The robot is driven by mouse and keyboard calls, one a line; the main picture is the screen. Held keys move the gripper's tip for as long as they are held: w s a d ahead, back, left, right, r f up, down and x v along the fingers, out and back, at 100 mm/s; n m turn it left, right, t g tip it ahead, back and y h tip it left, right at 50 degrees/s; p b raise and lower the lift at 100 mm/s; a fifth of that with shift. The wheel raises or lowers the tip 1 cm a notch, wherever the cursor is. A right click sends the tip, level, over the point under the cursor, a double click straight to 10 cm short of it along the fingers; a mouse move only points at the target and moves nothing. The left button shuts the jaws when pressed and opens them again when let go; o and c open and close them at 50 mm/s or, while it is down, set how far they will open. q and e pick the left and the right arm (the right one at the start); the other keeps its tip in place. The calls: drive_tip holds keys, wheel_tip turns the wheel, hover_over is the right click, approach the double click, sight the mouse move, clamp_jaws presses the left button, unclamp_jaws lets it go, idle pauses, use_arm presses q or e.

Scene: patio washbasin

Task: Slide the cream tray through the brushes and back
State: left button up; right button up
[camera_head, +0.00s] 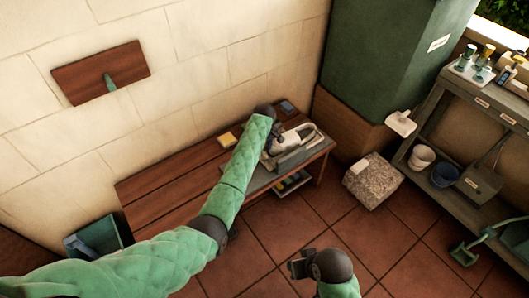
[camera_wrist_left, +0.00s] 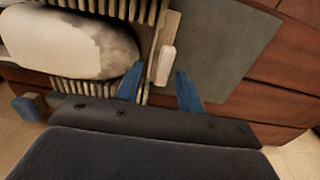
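The cream tray (camera_wrist_left: 160,42) shows at its end in the left wrist view, with a pale upright handle (camera_wrist_left: 167,52). A rounded whitish object with a grey-brown patch (camera_wrist_left: 75,45) lies beside it, between rows of pale brush bristles (camera_wrist_left: 90,92). In the head view this brush station (camera_head: 297,157) stands on the right end of the wooden bench. My left gripper (camera_wrist_left: 158,90) is open. Its blue fingertips are apart on either side of the handle in the picture; contact cannot be told. My right gripper (camera_head: 297,266) is low and away from the bench; its fingers are unclear.
The wooden bench (camera_head: 160,187) is largely bare on the left. A yellow sponge-like block (camera_head: 227,139) lies near the wall. A grey mat (camera_wrist_left: 225,45) lies beside the tray end. A stone block (camera_head: 372,182) and a shelf with buckets (camera_head: 421,157) stand right. Tiled floor is open in front.

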use_arm(q)
drive_tip(key=shift+r, duration=1.9)
